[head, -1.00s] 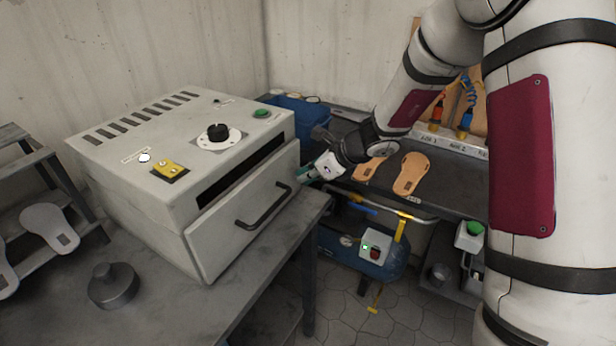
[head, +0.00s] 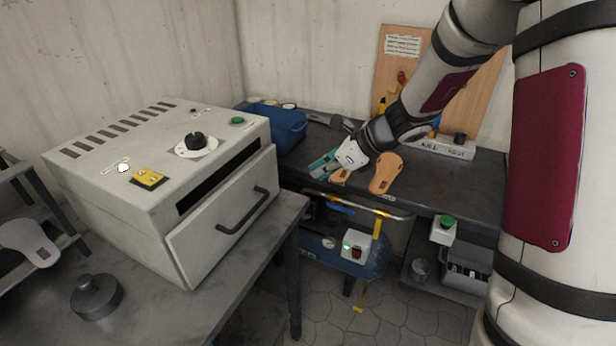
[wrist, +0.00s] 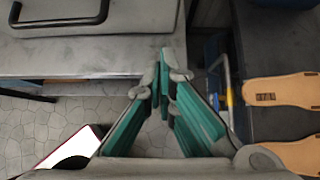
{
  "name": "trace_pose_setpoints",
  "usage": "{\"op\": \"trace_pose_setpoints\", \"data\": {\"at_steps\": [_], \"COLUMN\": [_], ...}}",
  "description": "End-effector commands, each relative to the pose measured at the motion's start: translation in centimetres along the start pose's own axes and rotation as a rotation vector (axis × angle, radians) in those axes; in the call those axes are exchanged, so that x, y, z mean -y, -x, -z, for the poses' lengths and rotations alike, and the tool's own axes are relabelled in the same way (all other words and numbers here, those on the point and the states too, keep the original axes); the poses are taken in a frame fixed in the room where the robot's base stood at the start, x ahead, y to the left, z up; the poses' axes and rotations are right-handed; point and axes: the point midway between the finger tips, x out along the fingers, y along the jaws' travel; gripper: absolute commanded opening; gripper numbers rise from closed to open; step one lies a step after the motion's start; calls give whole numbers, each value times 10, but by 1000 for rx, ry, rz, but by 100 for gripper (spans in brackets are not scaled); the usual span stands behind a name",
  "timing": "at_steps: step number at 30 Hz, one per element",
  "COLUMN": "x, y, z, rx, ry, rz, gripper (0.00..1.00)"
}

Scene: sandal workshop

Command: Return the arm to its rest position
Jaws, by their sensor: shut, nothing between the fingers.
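My arm reaches in from the upper right in the head view. My gripper (head: 324,164), with teal finger pads, is over the front edge of the dark workbench (head: 455,185), left of two tan sandal soles (head: 385,174). In the wrist view my gripper (wrist: 163,75) has its fingertips together with nothing between them. It points toward the gap between the grey oven table (wrist: 60,58) and the dark bench. The soles (wrist: 283,91) lie to the right of the fingers, apart from them.
A grey oven (head: 150,170) with a closed handled drawer stands at left on a metal table. A round weight (head: 97,297) sits in front of it. A blue bin (head: 277,125) is behind. A blue compressor (head: 375,262) is below the bench. A pegboard (head: 478,95) leans at the back.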

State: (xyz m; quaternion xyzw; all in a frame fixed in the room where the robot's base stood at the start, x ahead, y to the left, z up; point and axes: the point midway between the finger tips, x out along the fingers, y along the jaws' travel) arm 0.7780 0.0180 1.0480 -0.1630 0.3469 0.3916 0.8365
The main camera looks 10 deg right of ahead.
Motion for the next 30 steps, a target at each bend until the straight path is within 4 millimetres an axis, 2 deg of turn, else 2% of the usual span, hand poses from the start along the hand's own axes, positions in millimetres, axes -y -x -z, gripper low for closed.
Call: {"op": "trace_pose_setpoints", "data": {"at_steps": [5, 8, 13, 18, 24, 30], "x": [0, -15, -62, -117, -169, -206], "y": [10, 22, 60, 104, 155, 204], "z": [0, -10, -30, -34, -20, 8], "rx": [-1, -13, -65, -142, -256, -405], "ry": [0, 110, 474, 906, 1394, 1846], "rz": [1, -13, -59, -120, -196, -282], "gripper": [0, 0, 0, 0, 0, 0]}}
